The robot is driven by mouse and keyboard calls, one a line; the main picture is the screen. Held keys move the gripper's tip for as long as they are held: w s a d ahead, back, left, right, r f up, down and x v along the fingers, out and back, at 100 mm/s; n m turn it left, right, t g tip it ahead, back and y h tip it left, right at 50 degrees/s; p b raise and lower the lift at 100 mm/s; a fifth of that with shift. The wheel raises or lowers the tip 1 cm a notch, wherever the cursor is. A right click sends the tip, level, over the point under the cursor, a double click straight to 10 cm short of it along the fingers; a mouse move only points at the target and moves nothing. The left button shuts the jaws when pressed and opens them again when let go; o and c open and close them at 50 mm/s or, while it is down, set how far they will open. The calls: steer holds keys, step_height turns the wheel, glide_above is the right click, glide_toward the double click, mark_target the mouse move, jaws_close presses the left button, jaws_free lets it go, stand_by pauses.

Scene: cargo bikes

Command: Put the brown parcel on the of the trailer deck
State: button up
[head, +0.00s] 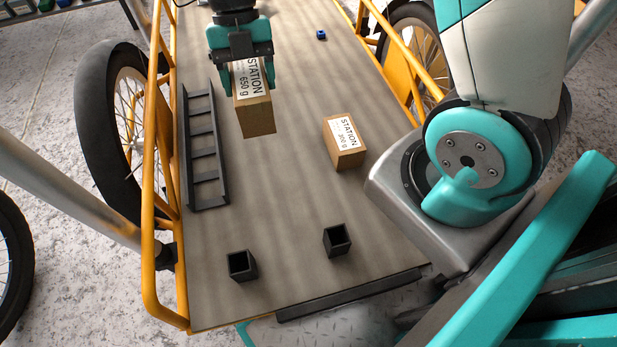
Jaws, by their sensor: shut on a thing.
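A brown parcel (259,116) with a white label reading "STATION 650 g" is held in my gripper (248,85) at the upper middle of the head view. The teal fingers are shut on its left and right sides. It hangs over the grey-brown trailer deck (270,200); its gap to the deck is hard to judge. A second brown parcel (349,157), labelled "STATION 300 g", stands on the deck to the right and nearer.
A black ladder-like rack (204,145) lies along the deck's left side. Two small open black boxes (242,266) (337,240) stand near the front edge. A small blue object (321,34) lies farther back. Yellow rails (152,200) border the deck; its middle is clear.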

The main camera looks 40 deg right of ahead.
steer(key=shift+f, duration=0.25)
steer(key=shift+n, duration=0.3)
step_height(320, 180, down, 20)
steer(key=b, duration=1)
steer(key=shift+s+r+b, duration=0.1)
steer(key=shift+r+b, duration=0.05)
steer(key=shift+b, duration=0.2)
steer(key=shift+r, duration=0.1)
steer(key=o, duration=1.5)
